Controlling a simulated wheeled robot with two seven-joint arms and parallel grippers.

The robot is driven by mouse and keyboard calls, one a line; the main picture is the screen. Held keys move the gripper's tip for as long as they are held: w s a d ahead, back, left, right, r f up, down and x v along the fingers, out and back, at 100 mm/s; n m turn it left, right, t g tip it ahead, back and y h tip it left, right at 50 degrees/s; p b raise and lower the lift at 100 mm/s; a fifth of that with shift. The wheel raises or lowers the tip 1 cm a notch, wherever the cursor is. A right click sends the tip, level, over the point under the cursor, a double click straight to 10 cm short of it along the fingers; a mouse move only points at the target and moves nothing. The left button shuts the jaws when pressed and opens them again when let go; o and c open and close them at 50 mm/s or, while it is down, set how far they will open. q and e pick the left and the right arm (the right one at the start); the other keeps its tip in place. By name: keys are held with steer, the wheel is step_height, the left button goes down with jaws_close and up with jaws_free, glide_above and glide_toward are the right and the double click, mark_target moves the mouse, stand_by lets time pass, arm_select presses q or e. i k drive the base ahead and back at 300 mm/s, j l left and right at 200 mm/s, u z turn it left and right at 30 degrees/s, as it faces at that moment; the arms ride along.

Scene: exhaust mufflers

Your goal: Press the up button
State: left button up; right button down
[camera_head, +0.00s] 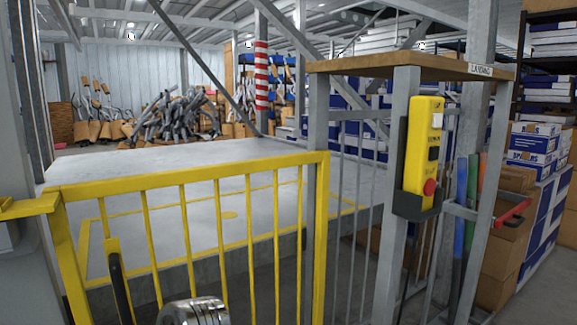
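A yellow control box (425,150) is mounted upright on a grey post to the right of the gate, in a dark holder (417,207). Its face has a white button (437,120) near the top, dark buttons (433,147) below it and a round red button (430,187) at the bottom. Any markings are too small to read, so no label shows which is the up button. Neither gripper can be made out. A silvery rounded part, which seems to be my arm, shows at the bottom edge, well left of and below the box.
A yellow barred gate (190,175) stands close in front, with a grey platform (250,155) behind it. A wooden shelf (410,66) tops the post frame above the box. Boxes (535,150) are stacked at right. Muffler pipes (180,115) are piled at the back.

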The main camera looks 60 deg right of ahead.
mark_target(438, 118)
steer(key=z, duration=2.75)
